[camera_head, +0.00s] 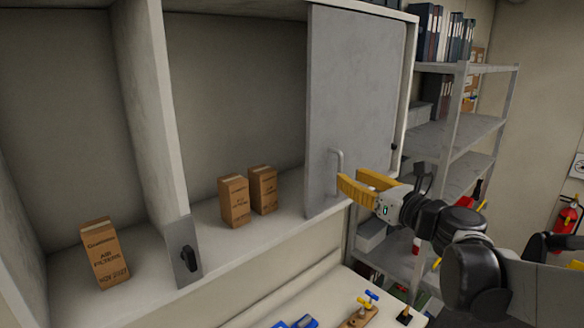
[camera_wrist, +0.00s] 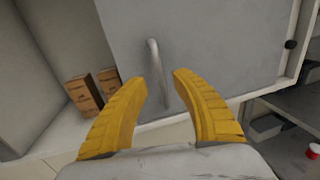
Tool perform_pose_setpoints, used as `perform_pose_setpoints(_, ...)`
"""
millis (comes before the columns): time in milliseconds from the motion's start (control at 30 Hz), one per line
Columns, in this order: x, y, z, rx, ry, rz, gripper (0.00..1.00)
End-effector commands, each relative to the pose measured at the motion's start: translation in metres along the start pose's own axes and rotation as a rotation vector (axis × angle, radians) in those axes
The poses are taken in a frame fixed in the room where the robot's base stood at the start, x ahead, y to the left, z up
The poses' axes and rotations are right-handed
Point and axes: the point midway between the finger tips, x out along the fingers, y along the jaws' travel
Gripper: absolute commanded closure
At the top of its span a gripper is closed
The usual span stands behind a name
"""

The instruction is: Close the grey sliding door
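The grey sliding door (camera_head: 352,105) covers the right part of the wall cabinet, and the cabinet's middle and left parts stand open. Its upright bar handle (camera_head: 338,173) is near the door's lower left edge. My gripper (camera_head: 350,180) has yellow fingers and is at the handle's height, just in front of it. In the wrist view the fingers (camera_wrist: 160,80) are spread apart, with the handle (camera_wrist: 157,75) showing between and beyond their tips. The fingers do not appear closed on the handle. The door (camera_wrist: 215,45) fills the upper middle of that view.
Brown boxes (camera_head: 235,201) stand on the cabinet floor left of the door, with another box (camera_head: 105,253) beyond the divider (camera_head: 155,110). A black latch (camera_head: 188,259) sits at the divider's foot. A metal shelf rack (camera_head: 455,135) stands at right. A counter below holds small tools.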

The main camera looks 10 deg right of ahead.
Motion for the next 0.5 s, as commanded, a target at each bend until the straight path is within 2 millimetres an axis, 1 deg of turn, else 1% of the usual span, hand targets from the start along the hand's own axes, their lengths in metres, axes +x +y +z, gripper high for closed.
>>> perform_pose_setpoints(33,0.011,0.001,0.001,0.0,0.0,0.003,0.68)
perform_pose_setpoints(100,0.023,0.001,0.001,-0.001,0.0,0.003,0.68)
perform_pose_setpoints(200,0.036,0.001,0.001,-0.001,0.001,0.002,0.68)
perform_pose_setpoints(333,0.045,0.0,0.0,-0.002,0.001,0.0,0.68)
perform_pose_setpoints(500,0.047,0.0,0.0,-0.002,0.001,-0.001,0.68)
